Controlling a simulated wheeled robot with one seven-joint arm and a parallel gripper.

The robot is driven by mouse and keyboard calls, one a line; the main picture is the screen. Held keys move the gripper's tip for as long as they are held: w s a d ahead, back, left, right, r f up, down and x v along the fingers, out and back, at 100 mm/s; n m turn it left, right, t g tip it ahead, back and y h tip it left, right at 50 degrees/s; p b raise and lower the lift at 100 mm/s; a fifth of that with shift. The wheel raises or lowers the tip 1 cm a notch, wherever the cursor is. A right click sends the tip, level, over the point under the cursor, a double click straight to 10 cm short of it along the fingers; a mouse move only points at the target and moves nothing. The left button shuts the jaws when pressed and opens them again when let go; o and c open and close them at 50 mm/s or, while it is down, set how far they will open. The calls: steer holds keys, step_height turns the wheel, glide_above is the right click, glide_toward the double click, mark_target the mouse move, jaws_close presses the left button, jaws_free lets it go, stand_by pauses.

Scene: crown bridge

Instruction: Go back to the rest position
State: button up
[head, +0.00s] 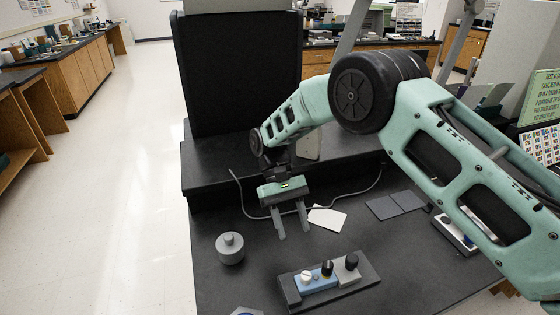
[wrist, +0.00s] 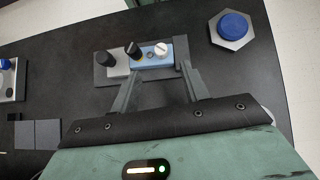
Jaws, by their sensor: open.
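My gripper (head: 294,234) hangs above the dark table with its two fingers apart and nothing between them. In the wrist view the open fingers (wrist: 157,72) point toward a dark grey tray (head: 370,277), which lies beyond the fingertips. The tray holds a light blue block (head: 318,285) with a white knob (head: 306,277) and a black knob with a yellow mark (head: 327,268). Beside it is a grey block (head: 343,275) with a black knob (head: 351,261). The fingers appear apart from the tray and its blocks.
A grey stepped cylinder (head: 230,250) stands left of the tray. A hexagonal base with a blue button (wrist: 234,26) sits near the table edge. A white card (head: 328,219), grey squares (head: 395,206) and a cable (head: 340,206) lie behind. A small device (head: 455,233) is at right.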

steer(key=s+r+n+t+y, duration=0.2)
steer(key=s+r+t, duration=0.2)
steer(key=s+r, duration=0.75)
steer(key=s+d+r+n+t, duration=0.1)
steer(key=s+d+r+t, duration=0.1)
steer(key=s+d, duration=0.2)
steer(key=s+d+r+n+t+y, duration=0.1)
steer(key=s+d+r+t, duration=0.1)
steer(key=s, duration=0.7)
steer(key=shift+d+r+t+y, duration=0.3)
steer(key=shift+d+r, duration=0.2)
steer(key=shift+d, duration=0.6)
steer(key=shift+w, duration=0.1)
